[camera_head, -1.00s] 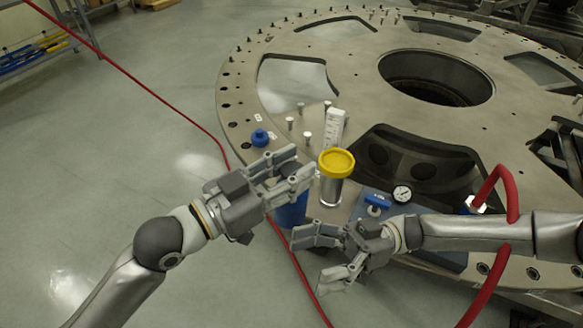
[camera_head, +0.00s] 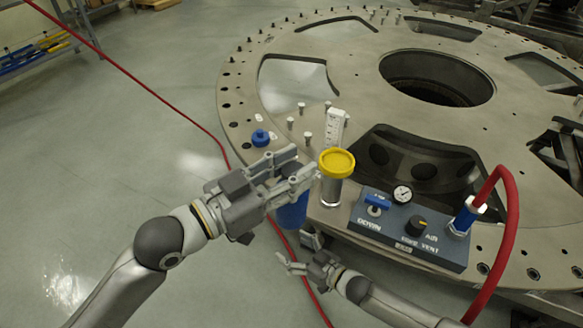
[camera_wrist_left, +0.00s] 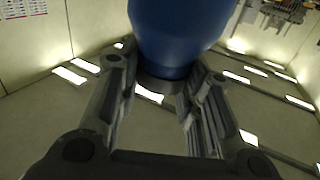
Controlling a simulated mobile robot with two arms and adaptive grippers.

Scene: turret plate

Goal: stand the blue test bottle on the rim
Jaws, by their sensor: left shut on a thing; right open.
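My left gripper (camera_head: 300,168) is shut on the blue test bottle (camera_head: 292,212), whose blue body shows below the fingers in the head view. In the left wrist view the bottle (camera_wrist_left: 178,32) fills the top middle, with a dark grey band between the two fingers (camera_wrist_left: 155,92). The bottle is just off the near-left edge of the rim (camera_head: 330,215); I cannot tell its exact height or whether its base touches anything. My right gripper (camera_head: 298,256) is open and empty, low in front of the plate's near edge.
A blue cap (camera_head: 260,138), several white-headed pins and a white scale (camera_head: 336,126) are behind. A control box (camera_head: 410,230) with a red hose (camera_head: 513,215) occupies the rim to the right.

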